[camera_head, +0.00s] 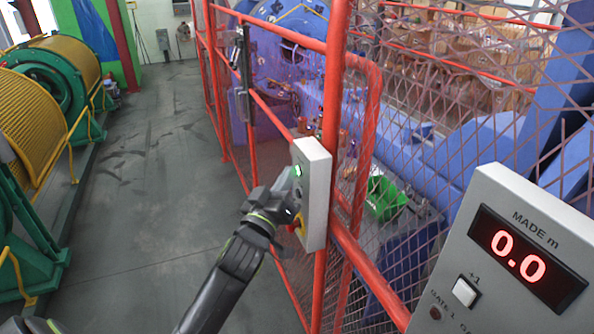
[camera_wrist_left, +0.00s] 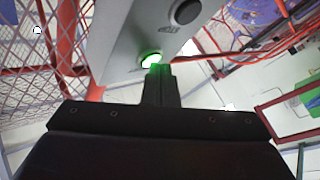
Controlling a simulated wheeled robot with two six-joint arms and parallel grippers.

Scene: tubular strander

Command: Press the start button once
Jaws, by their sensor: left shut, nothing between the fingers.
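A grey control box (camera_head: 315,192) is fixed to the red fence post. On its face a green lit button (camera_head: 298,171) shows, which I take for the start button; the left wrist view shows it glowing (camera_wrist_left: 151,59). My left gripper (camera_head: 288,184) is shut and empty, its tips at the box face. In the left wrist view its fingertips (camera_wrist_left: 160,70) overlap the lower edge of the green button; I cannot tell whether they touch it. A black button (camera_wrist_left: 186,11) sits farther along the box. A red-and-yellow button (camera_head: 296,223) is below, partly hidden by my gripper. My right gripper is out of view.
A grey panel (camera_head: 490,200) with a red display reading 0.0 and a white button stands at the lower right. Red mesh fencing (camera_head: 335,120) encloses blue machinery. The grey floor (camera_head: 150,170) to the left is open, with yellow-and-green drums (camera_head: 40,100) beyond.

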